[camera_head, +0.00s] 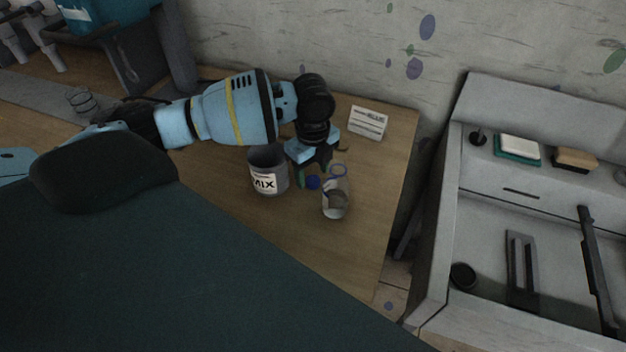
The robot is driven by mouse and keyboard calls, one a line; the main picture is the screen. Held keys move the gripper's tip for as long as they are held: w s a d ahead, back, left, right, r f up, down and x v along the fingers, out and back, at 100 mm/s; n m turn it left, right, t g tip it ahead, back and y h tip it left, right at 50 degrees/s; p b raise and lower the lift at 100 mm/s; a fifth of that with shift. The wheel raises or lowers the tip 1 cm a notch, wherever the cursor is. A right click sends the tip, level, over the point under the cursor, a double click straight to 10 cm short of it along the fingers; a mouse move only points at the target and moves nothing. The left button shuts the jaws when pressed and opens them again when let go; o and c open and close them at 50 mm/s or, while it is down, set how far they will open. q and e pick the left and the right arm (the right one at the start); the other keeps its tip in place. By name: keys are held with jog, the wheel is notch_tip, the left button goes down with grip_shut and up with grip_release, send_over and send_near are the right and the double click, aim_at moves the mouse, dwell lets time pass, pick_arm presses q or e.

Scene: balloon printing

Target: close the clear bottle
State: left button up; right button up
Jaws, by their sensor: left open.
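The clear bottle (336,198) stands upright on the wooden table, near its right side. Its top looks uncapped, with a bluish rim. My right gripper is not in view.
A grey can labelled MIX (268,174) stands close left of the gripper. A white label card (367,123) stands behind, near the wall. A grey sink unit (500,220) is to the right, past the table edge. The table front (350,255) is clear.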

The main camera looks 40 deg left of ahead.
aim_at(313, 180)
pick_arm(q)
jog(key=shift+f, duration=0.75)
jog(key=c, duration=1.1)
notch_tip(313, 180, up, 10)
jog(key=shift+p, duration=0.3)
